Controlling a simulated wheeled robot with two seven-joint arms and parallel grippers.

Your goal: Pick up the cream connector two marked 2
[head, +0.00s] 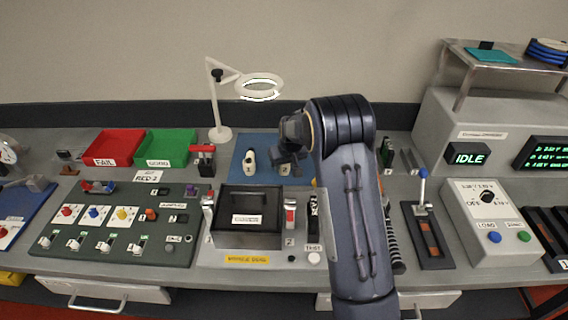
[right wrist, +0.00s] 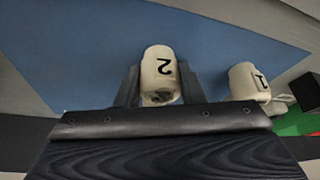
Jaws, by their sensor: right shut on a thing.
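The cream connector marked 2 (right wrist: 160,72) sits between the fingers of my right gripper (right wrist: 158,88) in the right wrist view, over the blue mat (right wrist: 80,45). The jaws are shut on its sides and its 2 shows upside down. In the head view my right gripper (head: 288,156) is at the right part of the blue mat (head: 240,176), and my wrist hides most of connector two. The cream connector marked 1 (head: 249,158) stands on the mat to the left, apart from the gripper. It also shows in the right wrist view (right wrist: 246,80). My left gripper is not in view.
A magnifier lamp (head: 259,87) stands behind the mat. The green tray (head: 165,146) and red tray (head: 116,145) are to the left. A black-lidded box (head: 247,216) stands in front of the mat, with a red-handled part (head: 203,150) to the mat's left.

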